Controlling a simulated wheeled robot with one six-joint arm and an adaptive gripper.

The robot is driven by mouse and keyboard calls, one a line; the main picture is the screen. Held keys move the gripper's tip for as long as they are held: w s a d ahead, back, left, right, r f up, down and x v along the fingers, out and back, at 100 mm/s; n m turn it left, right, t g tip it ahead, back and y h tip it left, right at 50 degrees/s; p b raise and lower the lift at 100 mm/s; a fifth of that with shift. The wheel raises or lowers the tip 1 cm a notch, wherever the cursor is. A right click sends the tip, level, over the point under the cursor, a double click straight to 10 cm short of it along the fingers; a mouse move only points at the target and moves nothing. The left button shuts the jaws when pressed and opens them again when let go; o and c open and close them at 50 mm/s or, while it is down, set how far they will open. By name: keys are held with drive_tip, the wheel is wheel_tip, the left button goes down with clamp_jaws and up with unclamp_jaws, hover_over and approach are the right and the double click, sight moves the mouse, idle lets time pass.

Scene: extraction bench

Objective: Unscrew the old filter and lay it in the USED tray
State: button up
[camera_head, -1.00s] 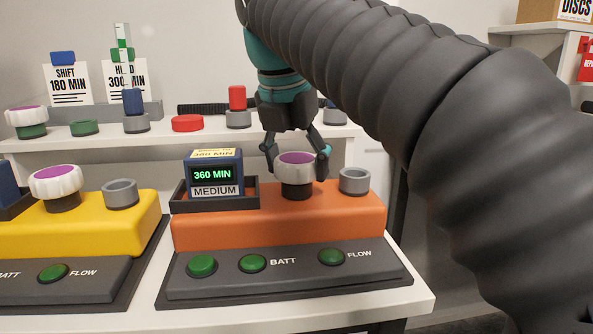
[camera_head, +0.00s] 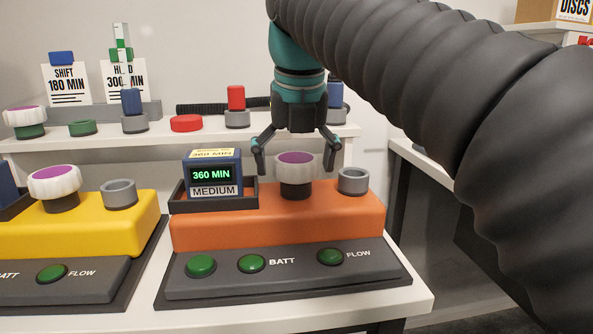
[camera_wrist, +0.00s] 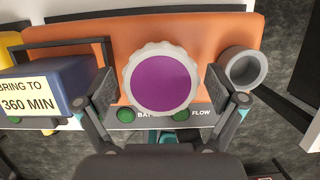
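The filter (camera_head: 295,176), a pale ribbed knob with a purple top, stands upright on a dark neck on the orange unit (camera_head: 230,232). It also shows from above in the wrist view (camera_wrist: 162,82). My gripper (camera_head: 294,167) is open above the filter. Its two fingers are spread to the left and right of the filter, with a visible gap on each side in the wrist view (camera_wrist: 166,96). No tray with a USED label is readable in these frames.
A blue box (camera_head: 213,172) reading 360 MIN sits in a black holder close left of the filter. A grey ring socket (camera_head: 353,181) is close right. A yellow unit (camera_head: 100,222) with a similar filter (camera_head: 55,185) stands left. A shelf (camera_head: 210,140) with several parts runs behind.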

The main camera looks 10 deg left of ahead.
idle(0.3)
drive_tip(key=m+h, duration=0.1)
drive_tip(key=m, duration=0.2)
drive_tip(key=shift+m, duration=0.4)
drive_tip(key=m+h, duration=0.1)
drive_tip(key=m, duration=0.3)
drive_tip(key=m+h, duration=0.1)
drive_tip(key=m, duration=0.2)
drive_tip(key=m+g, duration=0.1)
drive_tip(key=m, duration=0.3)
drive_tip(key=shift+g+h, duration=0.3)
drive_tip(key=shift+h, duration=0.1)
drive_tip(key=c, duration=1.3)
drive_tip(key=n+t, duration=0.1)
drive_tip(key=n, duration=0.3)
drive_tip(key=shift+y, duration=0.4)
drive_tip(key=o, duration=1.3)
